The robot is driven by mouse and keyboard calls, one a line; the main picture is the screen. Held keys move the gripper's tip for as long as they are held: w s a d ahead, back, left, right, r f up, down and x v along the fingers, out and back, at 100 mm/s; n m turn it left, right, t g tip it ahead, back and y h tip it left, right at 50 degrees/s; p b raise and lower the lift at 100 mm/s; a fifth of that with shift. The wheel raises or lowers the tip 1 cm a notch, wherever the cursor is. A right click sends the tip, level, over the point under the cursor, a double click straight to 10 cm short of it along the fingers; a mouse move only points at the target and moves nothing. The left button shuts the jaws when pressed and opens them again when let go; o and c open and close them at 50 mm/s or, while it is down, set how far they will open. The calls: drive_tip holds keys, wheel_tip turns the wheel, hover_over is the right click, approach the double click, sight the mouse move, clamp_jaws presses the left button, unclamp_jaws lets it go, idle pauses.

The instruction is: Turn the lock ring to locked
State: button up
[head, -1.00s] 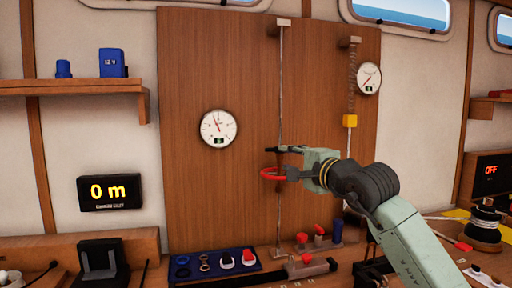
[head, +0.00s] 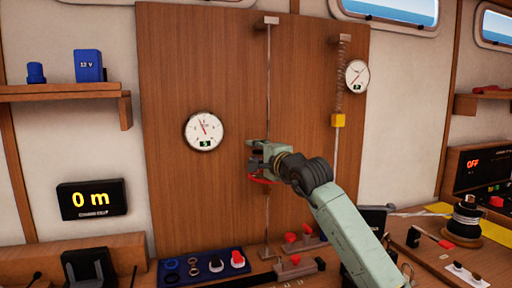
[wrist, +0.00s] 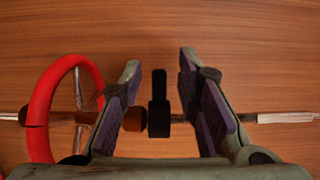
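A vertical metal rod (head: 268,90) runs down the wooden panel. A red ring (wrist: 40,110) encircles it; its red edge shows below my gripper in the head view (head: 262,180). A small black collar with a flat tab (wrist: 159,105) sits on the rod beside the red ring, apart from it. It looks like the lock ring; no locked mark is readable. My gripper (wrist: 160,72) is open, its fingers on either side of the black tab with a visible gap on each side. In the head view my gripper (head: 250,155) covers the rod and hides the black collar.
A spring with a yellow block (head: 338,121) hangs on a second rod to the right. Round gauges (head: 203,131) are on the panel. Below is a blue tray (head: 212,277) with small parts. A spool (head: 466,222) stands at the right.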

drive_tip(key=shift+w+a, duration=0.1)
drive_tip(key=shift+w, duration=0.1)
drive_tip(key=shift+f, duration=0.1)
clamp_jaws()
idle(0.4)
